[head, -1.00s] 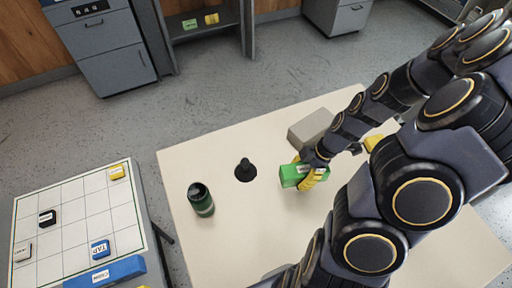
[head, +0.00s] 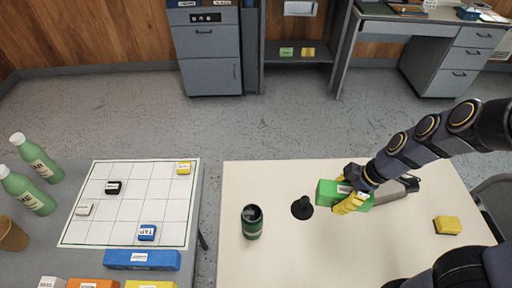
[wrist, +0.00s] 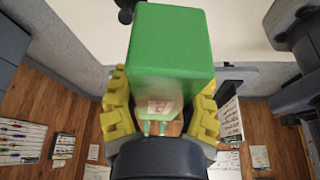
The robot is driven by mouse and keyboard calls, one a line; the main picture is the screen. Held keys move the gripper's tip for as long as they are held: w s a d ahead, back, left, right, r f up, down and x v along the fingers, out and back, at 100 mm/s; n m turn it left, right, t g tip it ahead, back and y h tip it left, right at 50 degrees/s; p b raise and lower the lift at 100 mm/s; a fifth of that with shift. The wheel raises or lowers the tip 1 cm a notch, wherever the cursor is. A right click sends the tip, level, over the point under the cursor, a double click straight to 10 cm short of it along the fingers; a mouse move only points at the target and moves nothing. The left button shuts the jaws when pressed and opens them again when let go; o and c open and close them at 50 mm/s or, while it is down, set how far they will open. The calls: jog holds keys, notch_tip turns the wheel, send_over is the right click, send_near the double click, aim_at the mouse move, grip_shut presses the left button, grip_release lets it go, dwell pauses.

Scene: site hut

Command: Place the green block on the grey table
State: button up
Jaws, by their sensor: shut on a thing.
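The green block (head: 327,192) is in my gripper (head: 350,200), over the cream table, right of a black knob. The yellow fingers are shut on its sides. In the wrist view the green block (wrist: 170,45) fills the middle between the yellow fingers of my gripper (wrist: 160,105). I cannot tell how high above the cream table it is. The grey table (head: 25,272) stands at the left, apart from the gripper.
The grey table bears a white grid board (head: 128,205) with small blocks, green bottles (head: 38,160), a brown cup (head: 10,236) and a long blue block (head: 140,262). The cream table (head: 290,265) holds a dark green can (head: 252,225), the black knob (head: 302,209) and a yellow block (head: 447,225).

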jog(key=w+a+n, duration=0.1)
jog(key=w+a, duration=0.1)
jog(key=a, duration=1.2)
jog(key=w+a, duration=0.2)
jog(key=a, duration=1.3)
jog(key=s+a+n+g, duration=0.1)
jog(key=s+a, duration=0.7)
jog(key=a, duration=0.3)
jog(key=s+a, duration=0.8)
jog(key=a, duration=0.3)
send_near(75, 260)
jog(key=shift+s+a+f, duration=0.15)
jog(key=shift+a+f, duration=0.25)
jog(key=shift+f, duration=0.2)
jog(key=shift+s+a+f, duration=0.1)
jog(key=shift+a+f, duration=0.3)
jog(key=shift+f, duration=0.25)
jog(key=shift+w+a+f, duration=0.25)
jog(key=shift+a+f, duration=0.3)
jog(key=shift+f, duration=1.7)
